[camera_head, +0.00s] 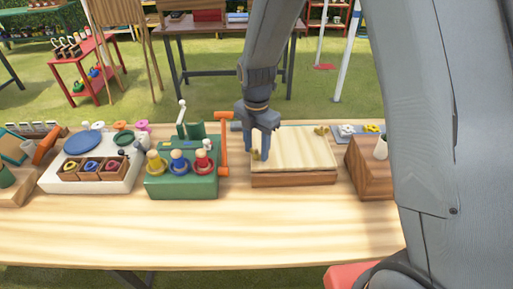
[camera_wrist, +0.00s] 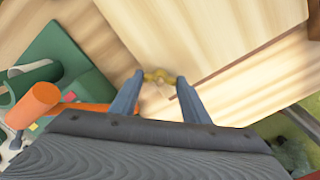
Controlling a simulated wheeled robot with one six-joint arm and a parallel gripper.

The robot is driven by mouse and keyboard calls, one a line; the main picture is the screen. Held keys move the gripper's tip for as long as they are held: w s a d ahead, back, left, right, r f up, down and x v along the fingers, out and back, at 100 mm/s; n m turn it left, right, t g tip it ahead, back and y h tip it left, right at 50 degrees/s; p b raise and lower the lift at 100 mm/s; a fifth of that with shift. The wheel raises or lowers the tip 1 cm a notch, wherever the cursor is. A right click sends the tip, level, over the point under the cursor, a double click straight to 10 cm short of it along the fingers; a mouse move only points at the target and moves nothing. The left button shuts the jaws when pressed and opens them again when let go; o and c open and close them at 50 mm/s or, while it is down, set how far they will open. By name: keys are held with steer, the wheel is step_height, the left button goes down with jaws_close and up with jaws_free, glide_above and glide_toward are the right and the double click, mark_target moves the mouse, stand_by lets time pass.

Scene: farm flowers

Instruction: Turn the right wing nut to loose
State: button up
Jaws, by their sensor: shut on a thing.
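The flower press has a pale wooden top board (camera_head: 295,145) over a darker base (camera_head: 293,179) and stands on the table right of centre. One brass wing nut (camera_head: 256,155) is at the board's front left. Another brass wing nut (camera_head: 321,130) is at its back right, apart from my gripper. My gripper (camera_head: 263,152) points down over the front-left nut. In the wrist view, my gripper's fingertips (camera_wrist: 160,78) are shut on that yellow wing nut (camera_wrist: 157,74), one finger on each side. The fingers partly hide its wings.
A green stand (camera_head: 185,186) with coloured pegs and an orange-handled tool (camera_head: 223,158) stand close to the left. A brown wooden block (camera_head: 368,173) is to the right. The table front (camera_head: 215,236) is clear.

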steer(key=n, duration=0.4)
steer(key=shift+n, duration=2.1)
steer(key=o, duration=1)
steer(key=shift+o, duration=0.2)
steer(key=shift+r, duration=0.1)
steer(key=shift+r+b, duration=1.15)
steer(key=shift+r, duration=2.65)
